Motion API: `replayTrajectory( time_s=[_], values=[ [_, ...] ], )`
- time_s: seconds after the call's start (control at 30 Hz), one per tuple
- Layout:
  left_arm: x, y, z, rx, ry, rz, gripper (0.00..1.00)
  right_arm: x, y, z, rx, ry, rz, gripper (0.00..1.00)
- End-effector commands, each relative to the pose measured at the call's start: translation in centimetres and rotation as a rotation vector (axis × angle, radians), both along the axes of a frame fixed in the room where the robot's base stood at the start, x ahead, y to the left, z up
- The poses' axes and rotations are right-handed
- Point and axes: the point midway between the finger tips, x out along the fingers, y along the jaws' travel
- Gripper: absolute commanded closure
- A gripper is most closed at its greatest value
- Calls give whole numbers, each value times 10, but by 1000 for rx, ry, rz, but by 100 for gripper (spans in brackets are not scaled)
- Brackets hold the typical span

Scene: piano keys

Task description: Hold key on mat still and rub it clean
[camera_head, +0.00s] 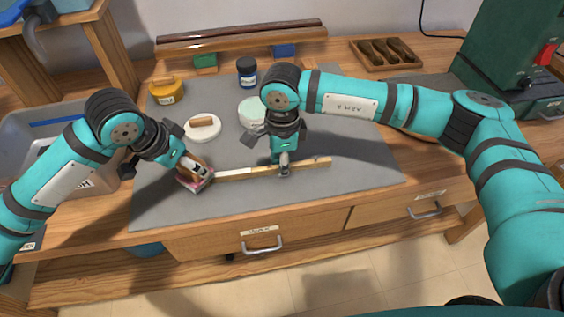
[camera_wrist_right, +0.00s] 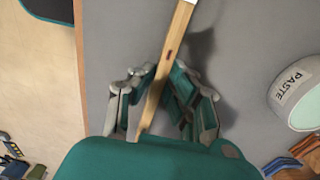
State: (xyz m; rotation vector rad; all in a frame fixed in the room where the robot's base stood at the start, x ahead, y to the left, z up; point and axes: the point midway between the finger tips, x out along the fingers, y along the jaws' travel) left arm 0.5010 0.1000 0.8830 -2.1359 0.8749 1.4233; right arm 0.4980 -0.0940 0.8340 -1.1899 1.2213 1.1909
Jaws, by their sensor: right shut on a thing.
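A long wooden piano key (camera_head: 245,173) lies on the grey mat (camera_head: 330,205), with a white part toward its left end. My right gripper (camera_head: 284,168) is shut on the key's wooden part, right of its middle. In the right wrist view the key (camera_wrist_right: 172,62) runs between the fingers (camera_wrist_right: 160,100), with a small reddish slot in it. My left gripper (camera_head: 192,165) is shut on a small rubbing block (camera_head: 203,184) with a pinkish underside, at the key's left end. Whether the block touches the key's top cannot be told.
A white dish with a brown block (camera_head: 203,136), a yellow pot (camera_head: 166,93), a dark blue jar (camera_head: 247,75) and a pale paste tub (camera_wrist_right: 298,95) stand behind. A grey bin (camera_head: 40,130) is at left. The mat's front right is clear.

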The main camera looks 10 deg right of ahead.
Motion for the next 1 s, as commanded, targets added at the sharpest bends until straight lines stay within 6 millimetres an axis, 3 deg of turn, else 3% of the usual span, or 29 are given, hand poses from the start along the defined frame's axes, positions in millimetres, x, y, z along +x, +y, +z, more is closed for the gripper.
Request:
replayTrajectory(
  time_s=[0.6, 1.0],
  values=[
    [-1, -30, -1, -1, 1, 0, 76, 0, 0, 0, 0, 0, 0, 100],
    [0, -13, 0, 0, -1, 4, 76, 0, 0, 0, 0, -1, 0, 100]
  ],
)
